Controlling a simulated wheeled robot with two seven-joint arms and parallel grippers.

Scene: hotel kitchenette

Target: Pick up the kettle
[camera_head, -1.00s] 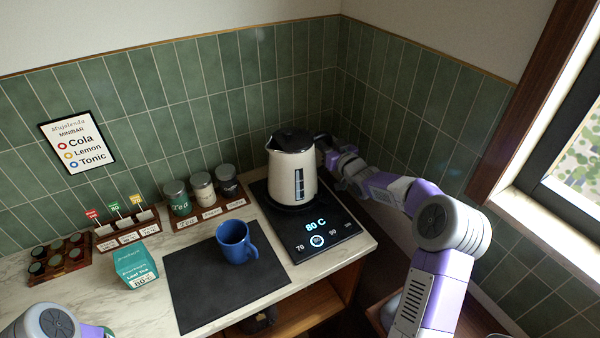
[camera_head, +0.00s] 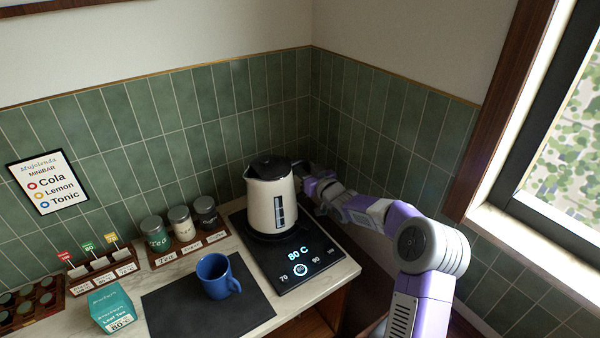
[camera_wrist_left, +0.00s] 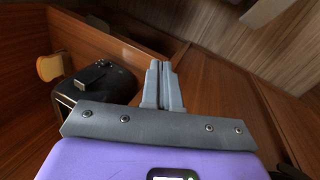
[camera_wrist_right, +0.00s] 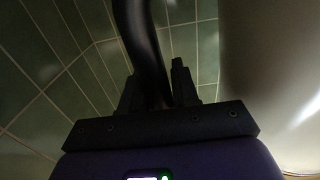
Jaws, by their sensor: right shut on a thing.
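The kettle (camera_head: 262,208) is cream with a black lid and a dark level window. It stands upright over its black heating base (camera_head: 312,262), which shows 80 C; I see no clear gap between them. My right gripper (camera_head: 308,186) is at the kettle's right rear side. In the right wrist view its fingers (camera_wrist_right: 160,88) are shut on the black kettle handle (camera_wrist_right: 143,42), and the pale kettle body (camera_wrist_right: 285,75) is at right. My left gripper (camera_wrist_left: 163,85) is shut and empty, away from the kettle, in front of wooden cabinet surfaces.
A blue mug (camera_head: 214,277) stands on a dark mat (camera_head: 165,312) left of the base. Jars in a wooden rack (camera_head: 164,258), a teal tea box (camera_head: 112,308) and a sachet holder (camera_head: 85,283) are further left. Tiled walls are close behind; a window is at right.

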